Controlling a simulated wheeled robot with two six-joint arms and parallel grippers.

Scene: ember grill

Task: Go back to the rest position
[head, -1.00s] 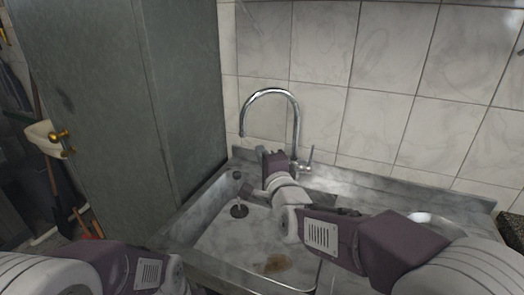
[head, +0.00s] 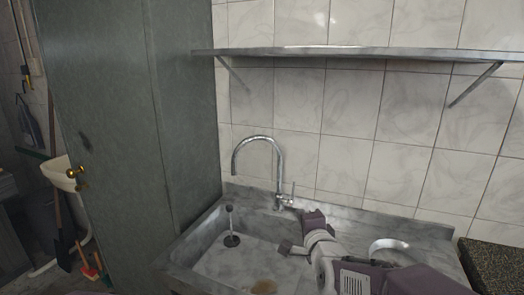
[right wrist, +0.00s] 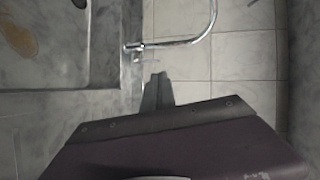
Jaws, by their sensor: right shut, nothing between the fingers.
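My right gripper (head: 308,214) is over the back of the steel sink (head: 190,248), close to the tap (head: 280,165). In the right wrist view my right gripper (right wrist: 158,77) has its fingers together with nothing between them. The fingers point toward the tap's base (right wrist: 135,48) and the tiled wall. I cannot tell the exact gap to the tap. My left gripper is not in view.
A wall shelf (head: 360,53) runs above the tap. A tall grey cabinet (head: 130,130) stands left of the sink. A round pale-rimmed item (head: 390,247) is on the counter at right. A dark speckled surface (head: 495,262) lies further right.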

